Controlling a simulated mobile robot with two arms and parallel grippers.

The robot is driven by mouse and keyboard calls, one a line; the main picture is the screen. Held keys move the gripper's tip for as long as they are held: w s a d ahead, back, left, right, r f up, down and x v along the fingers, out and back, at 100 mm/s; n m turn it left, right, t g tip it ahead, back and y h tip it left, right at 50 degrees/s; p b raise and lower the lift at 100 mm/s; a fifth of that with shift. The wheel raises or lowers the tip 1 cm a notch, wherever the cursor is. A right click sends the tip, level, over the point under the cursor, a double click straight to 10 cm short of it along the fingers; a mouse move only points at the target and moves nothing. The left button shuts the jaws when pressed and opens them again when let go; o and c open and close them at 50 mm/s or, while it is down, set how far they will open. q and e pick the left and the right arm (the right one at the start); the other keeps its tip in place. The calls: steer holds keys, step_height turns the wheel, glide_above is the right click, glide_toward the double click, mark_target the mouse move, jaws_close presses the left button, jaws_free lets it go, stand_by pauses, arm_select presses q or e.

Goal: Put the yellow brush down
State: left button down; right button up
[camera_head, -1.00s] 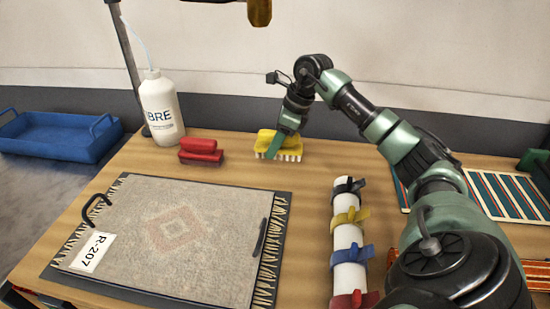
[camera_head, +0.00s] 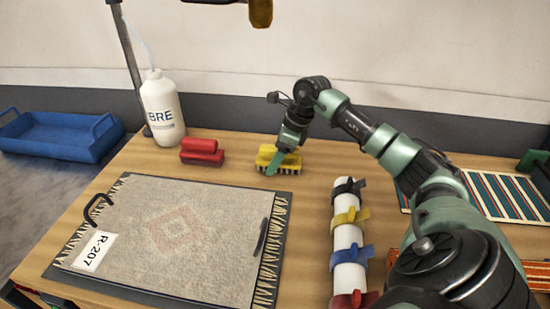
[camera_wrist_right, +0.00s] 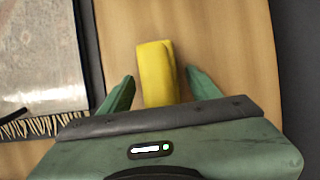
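The yellow brush (camera_head: 292,163) is at the back middle of the table, bristles down, and looks to rest on the tabletop. My right gripper (camera_head: 273,163) is right over it, with one green finger in front of the brush. In the right wrist view the brush's yellow handle (camera_wrist_right: 156,72) lies between the two fingers of my right gripper (camera_wrist_right: 158,88). A narrow gap shows on both sides, so the gripper is open around it. My left gripper is not in view.
A red brush (camera_head: 202,152) and a white bottle (camera_head: 162,108) stand to the left. A rug sample (camera_head: 165,240) on a dark board lies in front. A white roll with coloured straps (camera_head: 347,238) is at front right. A blue tray (camera_head: 60,138) is far left.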

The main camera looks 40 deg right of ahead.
steer(key=shift+f, duration=0.1)
steer(key=shift+s+d+r, duration=0.1)
steer(key=shift+d+r, duration=0.05)
steer(key=shift+r, duration=0.2)
steer(key=v, duration=0.4)
steer(key=b+v, duration=0.1)
steer(key=v, duration=0.2)
steer(key=shift+s+a+r, duration=0.1)
steer(key=shift+a, duration=0.3)
